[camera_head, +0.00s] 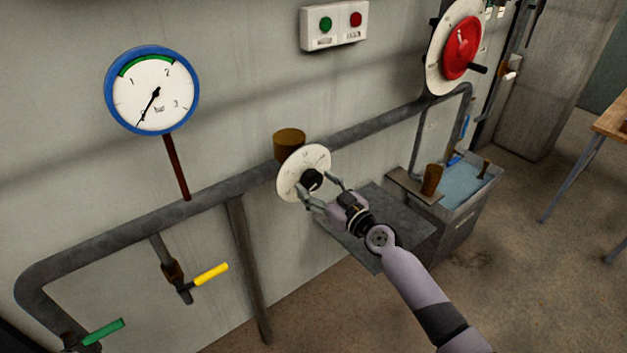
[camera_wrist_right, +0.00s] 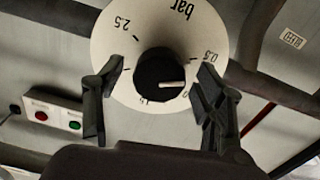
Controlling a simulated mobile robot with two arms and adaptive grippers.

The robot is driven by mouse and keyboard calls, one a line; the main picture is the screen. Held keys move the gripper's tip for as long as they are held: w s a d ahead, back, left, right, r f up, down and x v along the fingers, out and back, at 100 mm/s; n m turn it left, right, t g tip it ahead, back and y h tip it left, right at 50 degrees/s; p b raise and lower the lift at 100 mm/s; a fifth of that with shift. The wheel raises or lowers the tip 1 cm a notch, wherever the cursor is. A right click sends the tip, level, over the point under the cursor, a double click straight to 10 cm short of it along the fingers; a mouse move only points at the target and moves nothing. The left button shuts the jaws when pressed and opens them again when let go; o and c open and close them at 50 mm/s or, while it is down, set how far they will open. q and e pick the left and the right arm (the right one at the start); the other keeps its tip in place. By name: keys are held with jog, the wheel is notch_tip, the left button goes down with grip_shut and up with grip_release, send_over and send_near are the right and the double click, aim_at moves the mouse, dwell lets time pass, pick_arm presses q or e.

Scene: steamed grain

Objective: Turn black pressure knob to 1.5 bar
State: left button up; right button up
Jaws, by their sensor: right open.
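The black pressure knob (camera_head: 311,181) sits on a round white dial (camera_head: 294,165) mounted on the pipe. In the right wrist view the knob (camera_wrist_right: 153,68) has a white pointer line aimed right, near the 0 and 0.5 marks; 2.5 and "bar" are also readable on the dial (camera_wrist_right: 120,28). My right gripper (camera_head: 319,190) is open, with its fingers on either side of the knob; contact is not clear. It also shows in the right wrist view (camera_wrist_right: 160,78). The blue-rimmed gauge (camera_head: 152,90) has its needle pointing lower left, near zero. My left gripper is not in view.
A yellow lever (camera_head: 211,276) and a green lever (camera_head: 104,332) are at lower left. A red wheel (camera_head: 461,47) is at upper right. A switch box (camera_head: 334,25) with green and red buttons is on the wall. A grey box (camera_head: 385,230) stands behind my right arm.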

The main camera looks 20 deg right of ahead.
jog(key=shift+x, duration=0.95)
jog(key=c, duration=1.2)
jog(key=shift+o, duration=0.2)
